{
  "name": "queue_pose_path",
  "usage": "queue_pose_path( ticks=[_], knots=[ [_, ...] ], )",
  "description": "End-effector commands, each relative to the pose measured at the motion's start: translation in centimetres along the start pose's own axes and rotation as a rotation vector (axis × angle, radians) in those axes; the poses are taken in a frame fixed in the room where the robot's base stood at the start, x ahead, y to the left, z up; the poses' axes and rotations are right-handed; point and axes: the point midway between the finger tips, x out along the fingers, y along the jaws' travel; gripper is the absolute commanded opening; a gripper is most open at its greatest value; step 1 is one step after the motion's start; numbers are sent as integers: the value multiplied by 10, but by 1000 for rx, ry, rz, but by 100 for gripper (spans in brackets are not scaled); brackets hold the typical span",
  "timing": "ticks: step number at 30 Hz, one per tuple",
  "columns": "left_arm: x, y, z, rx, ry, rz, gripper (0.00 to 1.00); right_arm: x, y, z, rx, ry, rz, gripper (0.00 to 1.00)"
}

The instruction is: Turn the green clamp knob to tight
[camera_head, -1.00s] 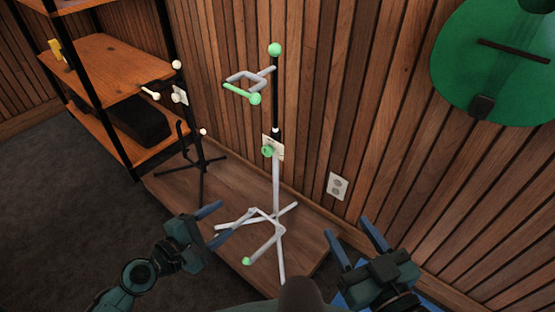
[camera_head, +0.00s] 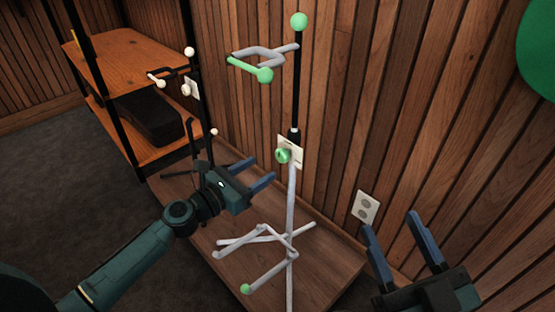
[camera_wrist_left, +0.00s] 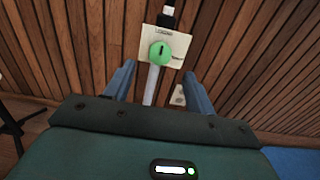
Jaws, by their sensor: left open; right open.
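The green clamp knob (camera_head: 283,156) sits on a pale plate (camera_head: 291,146) on the upright of a stand with a white lower pole (camera_head: 291,205) and a black upper pole. In the left wrist view the round knob (camera_wrist_left: 160,53) carries a dark mark, and the plate (camera_wrist_left: 178,42) bears lettering too small to read. My left gripper (camera_head: 256,175) is open and empty, below and left of the knob, apart from it. In the wrist view the knob shows beyond and between its fingers. My right gripper (camera_head: 392,240) is open and empty at the lower right.
The stand's green-tipped cradle (camera_head: 262,62) juts left above the knob. Its white legs (camera_head: 262,240) spread over a wooden platform (camera_head: 325,275). A second, black stand (camera_head: 205,130) and a wooden shelf (camera_head: 125,60) are at left. A slatted wall with an outlet (camera_head: 366,207) is behind.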

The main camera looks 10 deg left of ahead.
Motion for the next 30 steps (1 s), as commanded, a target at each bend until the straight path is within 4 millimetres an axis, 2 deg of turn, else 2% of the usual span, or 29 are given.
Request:
queue_pose_path(
  ticks=[1,6,12,24,30],
  knots=[
    [11,0,0,3,-3,0,55,0,1,0,-7,9,-1,51],
    [42,0,0,3,-2,0,55,3,3,-4,-27,42,-4,51],
    [64,0,-1,2,-1,0,55,5,4,-8,-43,72,-5,51],
    [70,0,-1,1,1,0,55,8,6,-12,-57,91,-8,51],
    [70,0,-1,1,1,0,39,8,6,-12,-58,91,-8,51]
  ],
)
